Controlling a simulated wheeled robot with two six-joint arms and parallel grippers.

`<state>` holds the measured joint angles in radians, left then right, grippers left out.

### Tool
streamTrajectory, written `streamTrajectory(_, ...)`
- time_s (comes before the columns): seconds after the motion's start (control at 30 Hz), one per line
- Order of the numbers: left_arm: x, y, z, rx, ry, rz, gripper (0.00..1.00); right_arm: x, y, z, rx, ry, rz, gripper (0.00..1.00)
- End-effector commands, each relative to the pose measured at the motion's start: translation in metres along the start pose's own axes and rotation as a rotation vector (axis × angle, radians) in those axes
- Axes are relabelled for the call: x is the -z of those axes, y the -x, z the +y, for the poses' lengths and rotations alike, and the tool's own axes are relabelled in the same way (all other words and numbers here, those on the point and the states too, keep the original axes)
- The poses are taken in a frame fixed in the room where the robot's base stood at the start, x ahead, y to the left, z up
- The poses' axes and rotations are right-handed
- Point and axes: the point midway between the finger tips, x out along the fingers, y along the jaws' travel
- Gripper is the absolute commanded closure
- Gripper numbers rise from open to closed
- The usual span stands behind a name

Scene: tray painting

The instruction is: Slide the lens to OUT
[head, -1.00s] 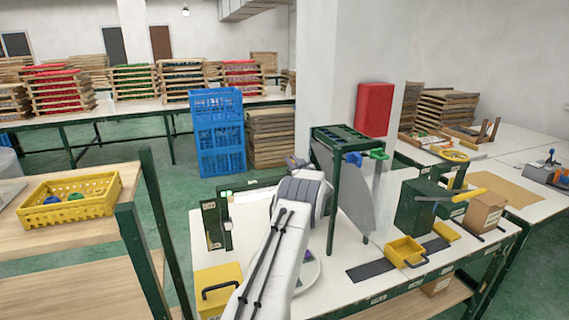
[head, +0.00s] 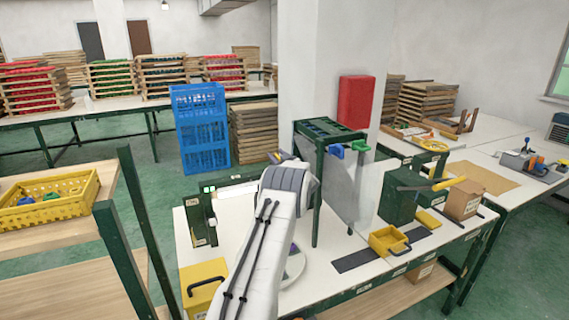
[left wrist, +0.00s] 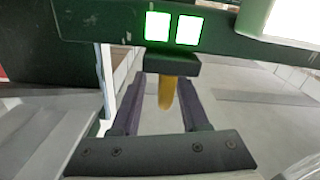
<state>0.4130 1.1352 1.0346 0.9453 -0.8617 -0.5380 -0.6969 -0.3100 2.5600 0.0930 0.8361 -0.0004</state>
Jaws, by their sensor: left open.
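In the left wrist view, a yellow handle (left wrist: 167,94) hangs under a dark green block (left wrist: 172,64) on a dark green bar (left wrist: 110,28). Two bright green lit windows (left wrist: 173,28) sit just above the block. My left gripper (left wrist: 162,82) is open, with one dark finger on each side of the handle; I cannot tell whether either finger touches it. In the head view my own white left arm hides most of the gripper and the handle. I cannot make out the lens itself or any OUT mark. My right gripper is in neither view.
On the white table (head: 352,241), a tall green stand (head: 318,190) with a grey panel (head: 372,190) rises just right of my left arm. A yellow box (head: 204,278) is at the front left.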

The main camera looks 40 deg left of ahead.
Motion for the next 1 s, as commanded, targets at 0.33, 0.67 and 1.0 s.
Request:
streamTrajectory(0.33, -0.003, 0.057, 0.003, -0.006, -0.001, -0.002, 0.55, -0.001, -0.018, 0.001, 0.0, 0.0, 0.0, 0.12)
streamTrajectory(0.67, -0.001, 0.093, 0.003, -0.006, 0.001, -0.002, 0.55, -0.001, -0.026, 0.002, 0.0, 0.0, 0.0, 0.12)
streamTrajectory(1.0, -0.001, 0.095, 0.003, -0.005, 0.001, -0.002, 0.55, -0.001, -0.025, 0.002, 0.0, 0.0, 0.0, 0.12)
